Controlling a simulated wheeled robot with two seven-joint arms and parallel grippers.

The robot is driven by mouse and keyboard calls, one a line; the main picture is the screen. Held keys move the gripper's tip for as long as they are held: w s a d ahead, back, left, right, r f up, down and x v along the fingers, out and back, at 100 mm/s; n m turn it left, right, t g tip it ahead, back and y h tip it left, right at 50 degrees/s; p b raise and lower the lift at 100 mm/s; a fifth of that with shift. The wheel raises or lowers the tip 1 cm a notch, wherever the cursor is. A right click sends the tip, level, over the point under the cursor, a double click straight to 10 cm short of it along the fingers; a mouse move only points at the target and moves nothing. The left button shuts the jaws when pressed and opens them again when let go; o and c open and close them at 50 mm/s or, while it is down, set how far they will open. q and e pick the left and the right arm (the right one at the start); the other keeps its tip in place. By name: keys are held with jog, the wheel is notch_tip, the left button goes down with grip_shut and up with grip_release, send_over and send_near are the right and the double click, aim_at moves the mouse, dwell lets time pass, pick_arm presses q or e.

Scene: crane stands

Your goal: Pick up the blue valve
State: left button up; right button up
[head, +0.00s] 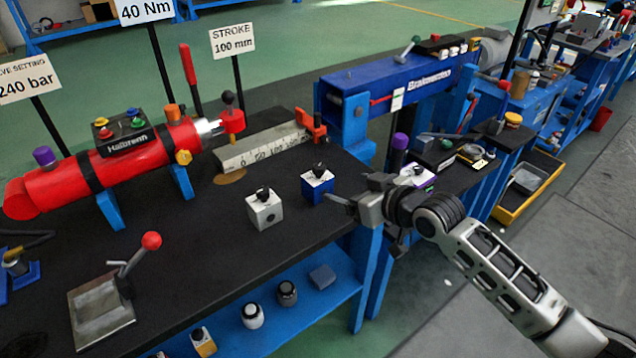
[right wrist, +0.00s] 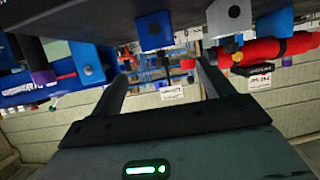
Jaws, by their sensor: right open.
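The blue valve (head: 317,184) is a small blue block with a black knob on top. It stands upright on the black bench top near its right edge. It also shows in the right wrist view (right wrist: 153,31), upside down near the top, between the lines of the two fingers. My right gripper (head: 345,197) is just right of the blue valve in the head view. Its jaws are open and empty, and they show wide apart in the right wrist view (right wrist: 160,82). I cannot tell whether a fingertip touches the block. My left gripper is not in view.
A white block valve (head: 265,208) stands close left of the blue one. Behind lie a grey stroke scale (head: 262,147) and a red cylinder (head: 110,165). A red-knobbed lever plate (head: 101,310) is at front left. A blue post (head: 365,265) stands below the bench edge.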

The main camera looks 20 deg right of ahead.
aim_at(322, 176)
jog(key=x, duration=0.6)
jog(key=shift+w+a+f, duration=0.1)
jog(key=shift+w, duration=0.15)
jog(key=shift+b+x, duration=0.35)
jog(key=shift+x, duration=2.6)
jog(key=c, duration=1.5)
jog(key=shift+w+r, duration=0.1)
jog(key=shift+r, duration=0.25)
jog(key=shift+c, duration=1)
jog(key=shift+r, duration=0.1)
